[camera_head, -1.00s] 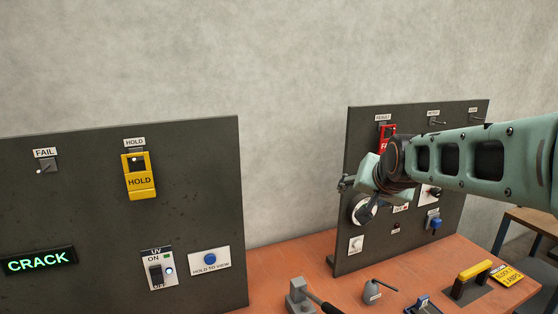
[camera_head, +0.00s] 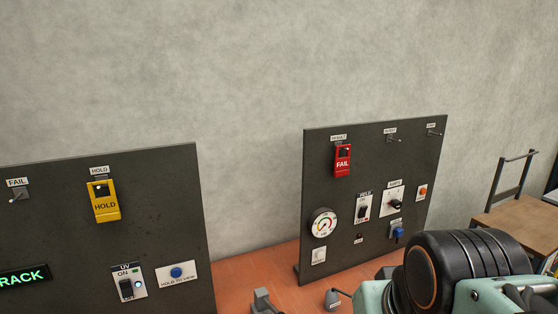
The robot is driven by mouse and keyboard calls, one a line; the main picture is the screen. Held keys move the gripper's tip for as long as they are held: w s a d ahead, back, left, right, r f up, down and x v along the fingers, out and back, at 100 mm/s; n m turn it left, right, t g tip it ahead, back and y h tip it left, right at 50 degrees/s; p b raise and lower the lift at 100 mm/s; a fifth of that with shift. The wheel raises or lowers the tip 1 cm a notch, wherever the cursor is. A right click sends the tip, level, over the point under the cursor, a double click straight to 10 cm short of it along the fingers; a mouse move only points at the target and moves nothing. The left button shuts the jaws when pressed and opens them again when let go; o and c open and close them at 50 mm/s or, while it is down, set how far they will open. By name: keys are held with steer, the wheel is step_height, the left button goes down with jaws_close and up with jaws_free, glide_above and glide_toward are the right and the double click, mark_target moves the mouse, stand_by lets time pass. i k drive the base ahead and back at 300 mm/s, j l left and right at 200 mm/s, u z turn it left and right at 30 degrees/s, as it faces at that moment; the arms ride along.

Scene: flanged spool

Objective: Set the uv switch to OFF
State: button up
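The UV switch (camera_head: 127,289) is a black rocker on a white plate, low on the left dark panel. Its plate reads UV and ON at the top; the lower label is hard to read now. My arm is at the lower right, well away from the switch, in front of the right panel's lower right corner.
The left panel (camera_head: 150,215) also carries a yellow HOLD tag (camera_head: 104,205), a blue HOLD TO VIEW button (camera_head: 176,272) and a lit CRACK sign (camera_head: 22,278). The right panel (camera_head: 318,200) holds a red FAIL tag (camera_head: 343,161) and a gauge (camera_head: 323,224). Orange bench (camera_head: 245,276) shows between.

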mark_target(126, 285)
steer(key=u, duration=1.7)
